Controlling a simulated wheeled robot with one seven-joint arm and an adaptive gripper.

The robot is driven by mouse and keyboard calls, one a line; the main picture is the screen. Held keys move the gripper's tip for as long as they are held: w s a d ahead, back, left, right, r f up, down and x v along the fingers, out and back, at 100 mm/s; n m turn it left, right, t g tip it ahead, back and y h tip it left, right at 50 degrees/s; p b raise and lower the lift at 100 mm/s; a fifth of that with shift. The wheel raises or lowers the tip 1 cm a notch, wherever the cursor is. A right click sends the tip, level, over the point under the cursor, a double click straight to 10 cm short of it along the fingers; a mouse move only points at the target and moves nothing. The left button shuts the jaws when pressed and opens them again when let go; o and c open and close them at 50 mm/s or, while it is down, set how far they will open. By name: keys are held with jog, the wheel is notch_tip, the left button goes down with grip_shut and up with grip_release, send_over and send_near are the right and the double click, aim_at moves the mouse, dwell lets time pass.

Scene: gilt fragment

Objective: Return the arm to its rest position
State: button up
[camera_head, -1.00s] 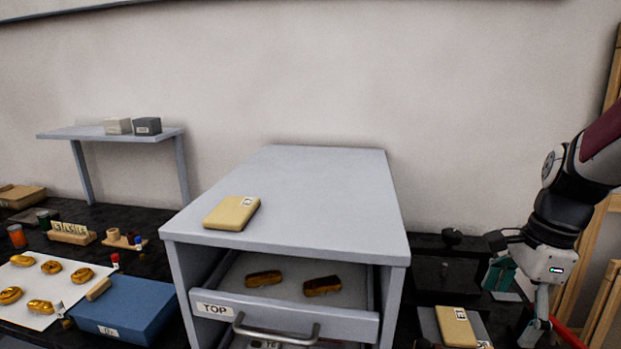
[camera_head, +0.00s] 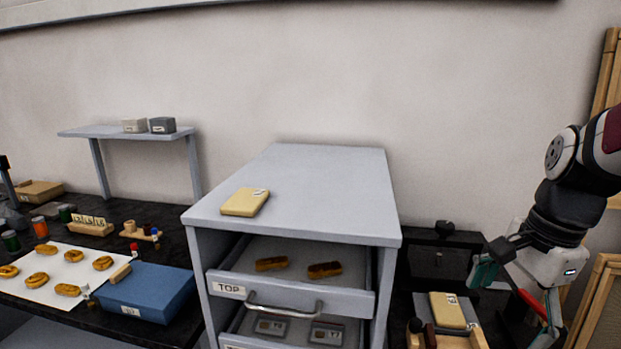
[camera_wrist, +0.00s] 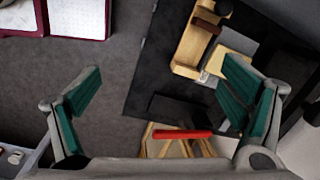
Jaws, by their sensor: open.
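My gripper (camera_head: 518,297) is at the right of the head view, beside the cabinet and above the dark bench. In the wrist view my gripper (camera_wrist: 160,112) has its two green-padded fingers spread wide, with nothing between them. It is apart from the things below it. The grey cabinet (camera_head: 310,190) stands in the middle, with its TOP drawer (camera_head: 345,301) pulled out. Two gilt fragments, one left (camera_head: 272,264) and one right (camera_head: 325,270), lie in that drawer. My arm's upper links reach the right picture edge.
A cream box (camera_head: 245,202) lies on the cabinet top. Another cream box (camera_head: 447,310) is on the right bench beside a wooden holder. A blue box (camera_head: 150,290) and a white sheet (camera_head: 60,258) with several gilt pieces are at left. Wooden frames (camera_head: 590,305) stand at far right.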

jog(key=s+a+r+n+t+p, duration=0.1)
jog(key=s+a+r+n, duration=0.2)
jog(key=s+a+n, duration=0.2)
jog(key=s+a+r+n+t+h+p, duration=0.1)
jog(key=s+a+r+n, duration=0.3)
jog(key=s+n, duration=0.5)
jog(key=shift+s+a+r+n+t+p, duration=0.25)
jog(key=shift+a+n+t+p, duration=0.4)
jog(key=shift+n, duration=0.45)
